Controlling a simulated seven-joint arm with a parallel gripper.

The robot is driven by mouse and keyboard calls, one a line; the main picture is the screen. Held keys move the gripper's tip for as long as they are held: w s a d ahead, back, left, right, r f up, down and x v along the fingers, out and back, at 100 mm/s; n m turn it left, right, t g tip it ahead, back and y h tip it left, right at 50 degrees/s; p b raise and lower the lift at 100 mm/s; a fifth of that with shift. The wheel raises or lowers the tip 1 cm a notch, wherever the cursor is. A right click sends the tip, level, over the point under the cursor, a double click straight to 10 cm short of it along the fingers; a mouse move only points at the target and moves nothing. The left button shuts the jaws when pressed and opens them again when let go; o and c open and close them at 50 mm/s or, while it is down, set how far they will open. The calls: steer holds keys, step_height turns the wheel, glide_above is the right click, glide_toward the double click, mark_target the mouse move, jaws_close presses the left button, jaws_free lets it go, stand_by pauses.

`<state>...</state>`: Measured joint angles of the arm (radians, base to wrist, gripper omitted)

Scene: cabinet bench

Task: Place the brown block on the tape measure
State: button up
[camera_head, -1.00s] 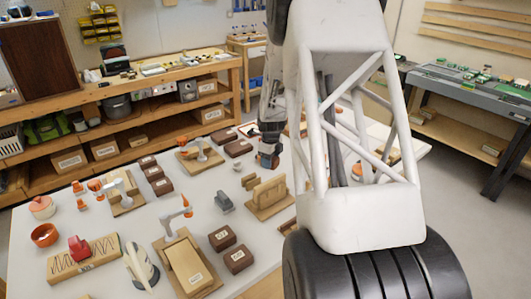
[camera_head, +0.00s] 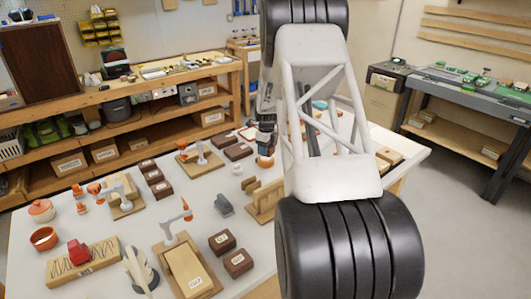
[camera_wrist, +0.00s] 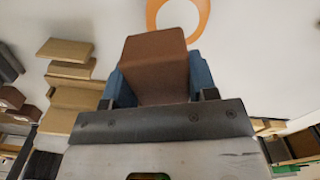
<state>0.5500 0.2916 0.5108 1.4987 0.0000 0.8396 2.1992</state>
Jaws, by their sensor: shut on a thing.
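A brown block (camera_wrist: 155,62) is between the two blue fingers of my gripper (camera_wrist: 158,82) in the wrist view, which is shut on it. In the head view my gripper (camera_head: 266,148) is beyond the table's middle, partly hidden by my arm. I cannot pick out the tape measure with certainty. A small grey object (camera_head: 223,205) stands left of my arm in the head view.
Wooden step-like blocks (camera_wrist: 68,70) and an orange ring (camera_wrist: 153,14) lie near my gripper in the wrist view. Dark brown boxes (camera_head: 238,263), a wooden rack (camera_head: 265,200) and an orange-tipped model arm (camera_head: 185,214) crowd the white table (camera_head: 110,240).

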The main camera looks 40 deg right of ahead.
steer(key=shift+w+d+f, duration=0.1)
steer(key=shift+w+d, duration=0.3)
steer(key=shift+w, duration=0.25)
steer(key=shift+w+d+f, duration=0.1)
steer(key=shift+w+d, duration=0.25)
steer(key=shift+w, duration=0.3)
steer(key=shift+f, duration=1.7)
steer(key=shift+f, duration=0.15)
steer(key=o, duration=1)
steer(key=shift+c, duration=0.2)
step_height(320, 180, up, 12)
steer(key=shift+r, duration=0.15)
